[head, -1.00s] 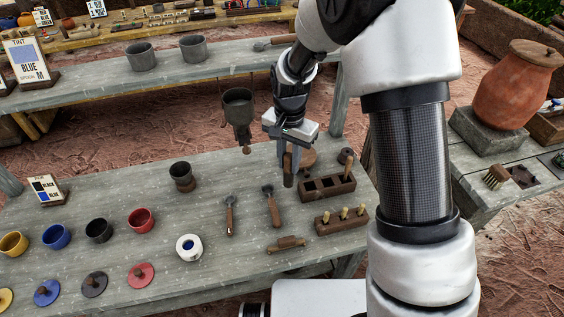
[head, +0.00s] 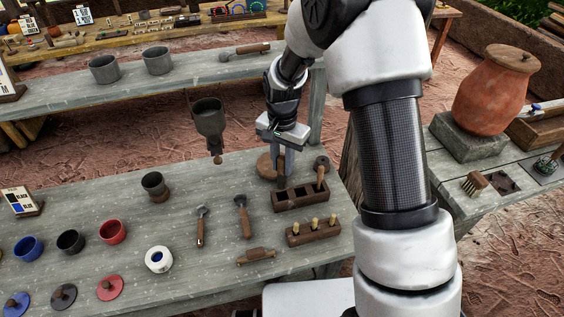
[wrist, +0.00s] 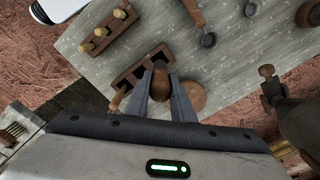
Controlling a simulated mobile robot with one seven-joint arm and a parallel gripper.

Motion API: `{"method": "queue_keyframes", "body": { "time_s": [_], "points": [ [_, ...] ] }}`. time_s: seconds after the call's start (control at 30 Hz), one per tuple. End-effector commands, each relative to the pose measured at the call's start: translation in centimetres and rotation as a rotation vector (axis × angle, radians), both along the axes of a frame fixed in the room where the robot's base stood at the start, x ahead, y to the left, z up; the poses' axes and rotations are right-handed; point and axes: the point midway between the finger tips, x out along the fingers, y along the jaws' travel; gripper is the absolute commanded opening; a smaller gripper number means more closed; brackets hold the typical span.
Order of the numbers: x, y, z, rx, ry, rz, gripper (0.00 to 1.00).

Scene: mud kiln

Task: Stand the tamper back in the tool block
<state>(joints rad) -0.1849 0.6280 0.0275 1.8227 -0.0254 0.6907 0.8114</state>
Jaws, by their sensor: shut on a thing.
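The tamper (head: 282,170) is a brown wooden tool held upright between the fingers of my gripper (head: 281,158). In the wrist view its rounded end (wrist: 160,80) shows between my two fingertips (wrist: 163,85). The tool block (head: 301,204) is a dark wooden block with square slots, and it also shows in the wrist view (wrist: 128,78). The tamper is over or just behind the block's left end in the head view. I cannot tell whether its lower end is inside a slot. Another tool (head: 320,177) stands in the block's right slot.
A round wooden disc (head: 264,166) lies close behind the block at left. A peg rack (head: 313,235) stands in front. Two handled tools (head: 201,227) (head: 243,216) and a brush (head: 256,257) lie nearby. A grey funnel-like vessel (head: 209,122) hangs to the left.

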Motion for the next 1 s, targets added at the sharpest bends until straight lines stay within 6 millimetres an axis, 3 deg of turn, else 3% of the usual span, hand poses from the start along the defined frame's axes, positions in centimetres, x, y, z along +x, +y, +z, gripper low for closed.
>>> {"method": "queue_keyframes", "body": {
  "time_s": [0.6,1.0],
  "points": [
    [0.0,0.0,-5.5,0.0,0.0,0.0,0.0],
    [0.0,0.0,-5.9,0.0,0.0,0.0,0.0]
  ]
}}
